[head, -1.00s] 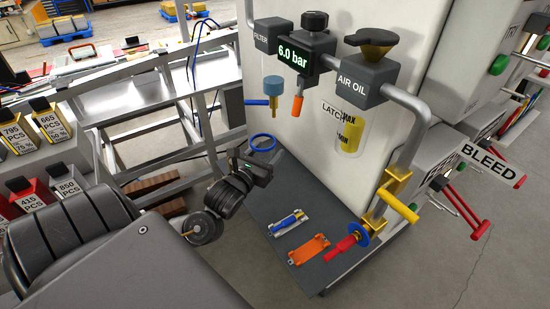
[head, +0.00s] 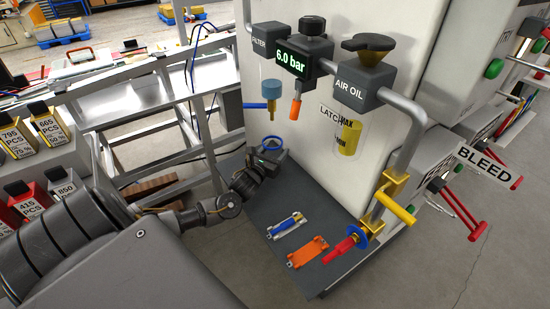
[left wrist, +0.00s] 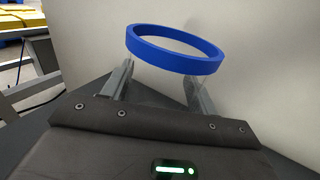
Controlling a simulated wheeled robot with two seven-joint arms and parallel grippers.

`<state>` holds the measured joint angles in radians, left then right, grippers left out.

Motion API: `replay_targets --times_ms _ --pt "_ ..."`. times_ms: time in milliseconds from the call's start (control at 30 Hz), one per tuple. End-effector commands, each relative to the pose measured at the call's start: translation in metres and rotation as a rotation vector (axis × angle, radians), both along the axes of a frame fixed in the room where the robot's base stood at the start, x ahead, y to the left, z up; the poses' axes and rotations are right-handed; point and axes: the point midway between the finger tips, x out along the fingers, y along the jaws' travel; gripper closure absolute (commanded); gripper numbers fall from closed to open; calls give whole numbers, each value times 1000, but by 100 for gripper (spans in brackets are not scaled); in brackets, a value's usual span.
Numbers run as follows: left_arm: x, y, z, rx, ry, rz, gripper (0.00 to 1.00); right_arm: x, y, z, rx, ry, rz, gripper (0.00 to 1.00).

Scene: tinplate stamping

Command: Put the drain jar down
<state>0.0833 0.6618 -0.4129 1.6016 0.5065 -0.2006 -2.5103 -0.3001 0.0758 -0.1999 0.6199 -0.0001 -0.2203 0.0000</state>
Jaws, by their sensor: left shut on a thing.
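The drain jar shows as a blue ring (head: 263,148), with its clear body hard to make out. It is upright in front of the white panel, over the far end of the dark grey shelf (head: 290,200). My left gripper (head: 272,158) is shut on the jar. In the left wrist view the blue ring (left wrist: 175,63) sits above and between the fingers of my left gripper (left wrist: 161,88). The jar's bottom is hidden, so I cannot tell if it touches the shelf. My right gripper is not in view.
A blue-and-white tool (head: 286,225) and an orange bracket (head: 307,252) lie on the shelf. A red-handled part with a blue disc (head: 355,237) is at the shelf's right edge. The filter unit (head: 271,88) hangs above. A metal frame stands left.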

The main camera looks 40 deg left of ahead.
Motion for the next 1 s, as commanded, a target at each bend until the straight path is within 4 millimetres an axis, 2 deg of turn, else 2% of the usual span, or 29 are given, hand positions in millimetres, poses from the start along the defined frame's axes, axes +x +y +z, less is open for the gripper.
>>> replay_targets --times_ms 33,100,200,567,600,767,1000 --pt "-1 -1 -11 -2 5 2 64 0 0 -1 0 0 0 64" --pt "-1 -1 -20 -3 4 1 64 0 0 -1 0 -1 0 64" --pt "-1 -1 -27 -1 2 1 64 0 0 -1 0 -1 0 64" --pt "-1 -1 -31 0 1 1 64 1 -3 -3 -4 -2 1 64" --pt "-1 -1 -32 0 1 1 40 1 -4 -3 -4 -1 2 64" --pt "-1 -1 -31 0 1 0 19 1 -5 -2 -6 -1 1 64" --pt "-1 -1 -30 0 1 0 19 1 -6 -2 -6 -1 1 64"
